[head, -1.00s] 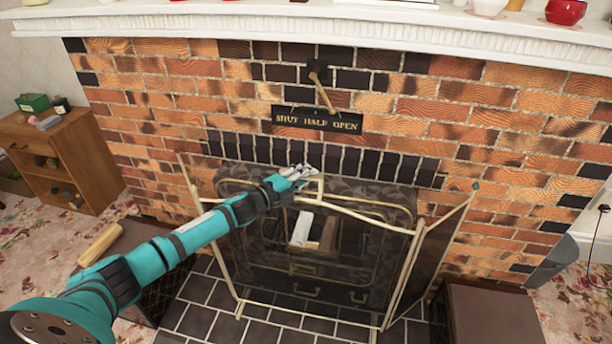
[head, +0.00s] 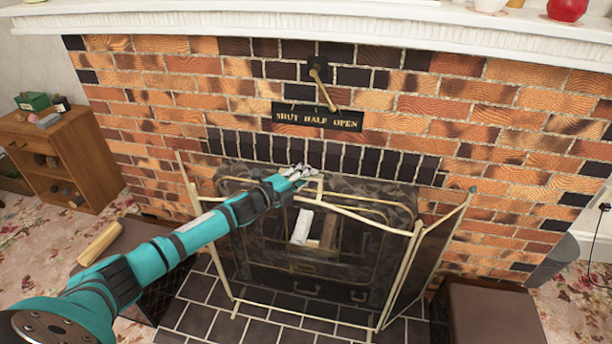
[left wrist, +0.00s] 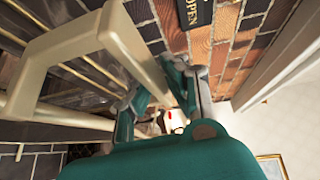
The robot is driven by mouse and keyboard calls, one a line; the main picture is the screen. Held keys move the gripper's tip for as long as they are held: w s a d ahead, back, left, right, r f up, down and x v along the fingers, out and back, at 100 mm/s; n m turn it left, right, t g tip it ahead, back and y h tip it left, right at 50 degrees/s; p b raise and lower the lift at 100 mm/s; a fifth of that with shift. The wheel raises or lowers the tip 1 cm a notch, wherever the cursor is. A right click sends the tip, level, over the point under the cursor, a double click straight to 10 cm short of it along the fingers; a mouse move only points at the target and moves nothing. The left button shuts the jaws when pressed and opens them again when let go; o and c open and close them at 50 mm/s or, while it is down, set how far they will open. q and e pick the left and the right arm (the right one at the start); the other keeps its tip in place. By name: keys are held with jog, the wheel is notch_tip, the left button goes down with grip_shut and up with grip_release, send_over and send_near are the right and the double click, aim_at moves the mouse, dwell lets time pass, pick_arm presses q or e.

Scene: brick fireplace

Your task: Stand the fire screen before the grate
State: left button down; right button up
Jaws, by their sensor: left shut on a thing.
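The fire screen (head: 398,280) has a cream frame, dark see-through mesh and angled side panels. It stands upright on the dark tiled hearth, in front of the grate (head: 300,258), which shows through the mesh. My left gripper (head: 303,173) is shut on the screen's handle at the middle of its top rail. In the left wrist view, the cream handle (left wrist: 95,42) passes between the fingers of the gripper (left wrist: 150,95). A white and a brown block show behind the mesh. My right gripper is in neither view.
A dark box seat with a wooden roll (head: 100,243) stands left of the hearth, another dark box (head: 490,312) at right. A wooden cabinet (head: 62,160) stands far left. The brick wall bears a lever (head: 322,88) above a sign (head: 317,117).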

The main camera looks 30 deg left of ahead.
pick_arm(q)
jog(key=shift+w+a+r, duration=0.1)
jog(key=shift+w+r, duration=0.4)
jog(key=shift+w, duration=0.25)
dwell(0.4)
jog(key=c, duration=1.3)
grip_release()
jog(key=shift+s, duration=0.15)
jog(key=shift+s+f, duration=0.15)
jog(key=shift+f, duration=0.45)
jog(key=v, duration=1.2)
jog(key=shift+r, duration=0.3)
